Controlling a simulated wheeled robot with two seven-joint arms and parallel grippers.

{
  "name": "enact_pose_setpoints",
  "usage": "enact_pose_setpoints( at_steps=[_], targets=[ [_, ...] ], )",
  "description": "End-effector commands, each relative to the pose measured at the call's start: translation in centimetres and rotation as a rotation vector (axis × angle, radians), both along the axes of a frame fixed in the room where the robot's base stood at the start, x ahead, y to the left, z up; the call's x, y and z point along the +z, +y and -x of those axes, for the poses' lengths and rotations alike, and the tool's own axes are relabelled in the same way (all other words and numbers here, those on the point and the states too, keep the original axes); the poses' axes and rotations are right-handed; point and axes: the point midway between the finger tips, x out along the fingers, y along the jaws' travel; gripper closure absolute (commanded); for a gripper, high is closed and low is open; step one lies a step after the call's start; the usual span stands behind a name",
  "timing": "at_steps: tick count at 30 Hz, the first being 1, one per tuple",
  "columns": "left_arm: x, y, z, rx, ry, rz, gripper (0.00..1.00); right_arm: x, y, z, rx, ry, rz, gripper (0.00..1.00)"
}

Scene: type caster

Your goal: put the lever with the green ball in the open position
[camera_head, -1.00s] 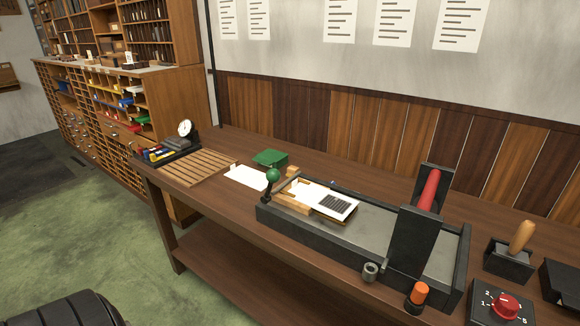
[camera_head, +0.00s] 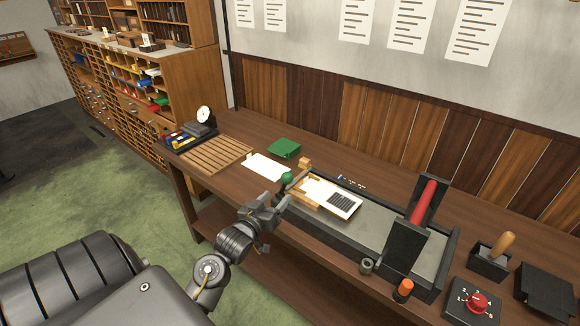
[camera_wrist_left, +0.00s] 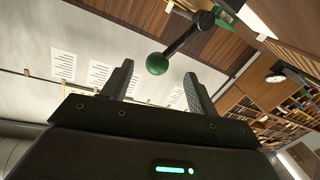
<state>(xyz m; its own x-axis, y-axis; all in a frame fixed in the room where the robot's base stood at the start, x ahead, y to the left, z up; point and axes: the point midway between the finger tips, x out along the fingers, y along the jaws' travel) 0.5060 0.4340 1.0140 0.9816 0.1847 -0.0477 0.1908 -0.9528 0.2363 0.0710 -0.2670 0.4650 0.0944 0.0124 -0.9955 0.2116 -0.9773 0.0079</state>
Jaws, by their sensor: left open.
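The lever's green ball (camera_head: 287,178) shows at the left end of the dark press bed (camera_head: 390,241), just beyond my left gripper. In the left wrist view the green ball (camera_wrist_left: 157,64) hangs on a dark lever arm (camera_wrist_left: 184,36), in line with the gap between my fingers. My left gripper (camera_head: 279,204) is open, its fingers pointing at the ball; the wrist view also shows its fingers (camera_wrist_left: 155,82) spread apart and empty. In the head view the gripper hides the lever's lower part. I cannot tell whether a finger touches the ball. My right gripper is not in view.
On the press bed lie a wooden frame and a printed card (camera_head: 342,203). A red roller (camera_head: 424,202) stands at its right. A red-knob dial (camera_head: 476,302), an orange knob (camera_head: 404,288) and a wooden slatted tray (camera_head: 214,153) are on the bench.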

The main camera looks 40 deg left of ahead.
Motion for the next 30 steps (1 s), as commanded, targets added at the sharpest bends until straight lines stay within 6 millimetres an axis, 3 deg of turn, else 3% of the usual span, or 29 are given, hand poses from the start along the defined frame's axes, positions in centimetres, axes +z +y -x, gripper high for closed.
enact_pose_setpoints(
  at_steps=[3, 10, 24, 30],
  targets=[
    [1.8, 0.5, 0.0, 0.005, -0.046, 0.002, 0.41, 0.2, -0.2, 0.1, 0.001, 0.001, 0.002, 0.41],
    [2.0, 0.7, -1.0, 0.006, -0.052, 0.004, 0.41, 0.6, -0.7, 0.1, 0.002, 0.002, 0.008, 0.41],
    [2.1, 2.2, -8.8, 0.005, -0.051, 0.002, 0.41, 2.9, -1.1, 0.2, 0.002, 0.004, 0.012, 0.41],
    [1.9, 2.5, -10.4, 0.006, -0.048, 0.003, 0.41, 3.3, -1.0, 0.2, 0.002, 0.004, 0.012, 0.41]
  ],
)
